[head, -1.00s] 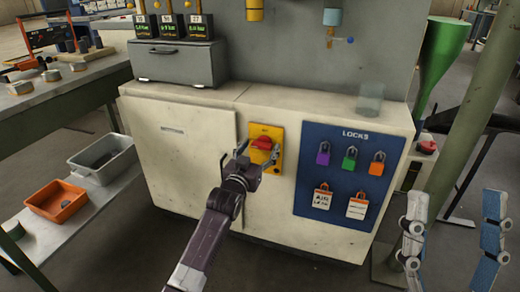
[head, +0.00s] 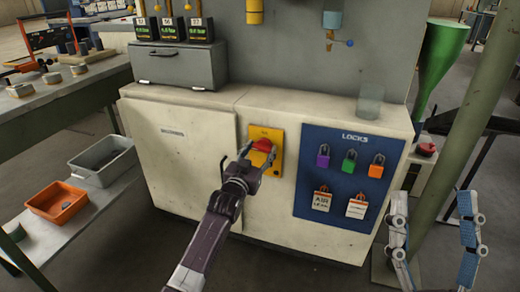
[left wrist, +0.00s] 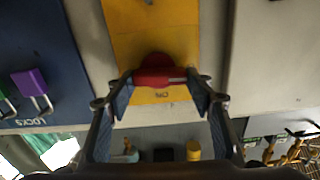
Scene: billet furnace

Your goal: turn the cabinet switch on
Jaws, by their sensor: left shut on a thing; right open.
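The cabinet switch is a red knob (head: 262,145) on a yellow plate (head: 278,158) on the front of the white cabinet (head: 185,150). My left gripper (head: 255,157) is at the knob and partly covers it. In the left wrist view the red knob (left wrist: 155,72) sits between the fingertips of my left gripper (left wrist: 160,78), which is shut on it. My right gripper (head: 432,205) is open and empty at the lower right of the head view, apart from the cabinet.
A blue LOCKS board (head: 313,168) with colored padlocks and tags is right of the switch. A clear cup (head: 370,103) and a grey box (head: 180,65) stand on the cabinet. A grey bin (head: 100,160) and an orange bin (head: 57,202) sit left. A green post (head: 462,140) stands right.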

